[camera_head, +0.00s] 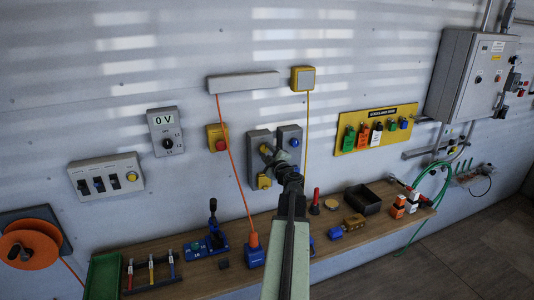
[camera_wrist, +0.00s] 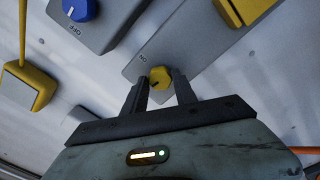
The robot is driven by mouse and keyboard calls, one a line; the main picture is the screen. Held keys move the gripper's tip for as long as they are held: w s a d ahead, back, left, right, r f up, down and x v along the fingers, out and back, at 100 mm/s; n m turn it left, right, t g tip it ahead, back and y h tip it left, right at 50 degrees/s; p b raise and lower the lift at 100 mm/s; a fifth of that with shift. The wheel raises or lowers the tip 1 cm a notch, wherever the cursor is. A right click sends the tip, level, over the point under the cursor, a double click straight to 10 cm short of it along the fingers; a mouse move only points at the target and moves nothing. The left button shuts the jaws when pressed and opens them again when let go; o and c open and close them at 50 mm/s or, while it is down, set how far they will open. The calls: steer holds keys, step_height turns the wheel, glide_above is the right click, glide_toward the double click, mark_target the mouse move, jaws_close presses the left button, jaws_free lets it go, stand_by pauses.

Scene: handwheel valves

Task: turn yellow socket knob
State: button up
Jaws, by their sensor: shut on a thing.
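The yellow knob (camera_wrist: 160,78) is on a grey socket box (camera_wrist: 185,50) marked ON in the wrist view. My gripper (camera_wrist: 161,84) has one finger on each side of it and is shut on it. In the head view my gripper (camera_head: 269,154) reaches the left grey box (camera_head: 256,137) of a pair and covers most of the knob. A yellow socket part (camera_wrist: 243,10) sits on the same box; in the head view it shows low on the box (camera_head: 264,182).
Right beside it is a second grey box (camera_head: 290,133) with a blue knob (camera_head: 294,142). A red button on a yellow box (camera_head: 217,138) is to the left. Orange and yellow cables hang close by. A wooden shelf (camera_head: 340,245) with tools runs below.

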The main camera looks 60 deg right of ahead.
steer(key=o, duration=0.8)
steer(key=shift+n, duration=0.6)
steer(key=o, duration=0.3)
steer(key=shift+s+a, duration=0.1)
steer(key=shift+v, duration=2.95)
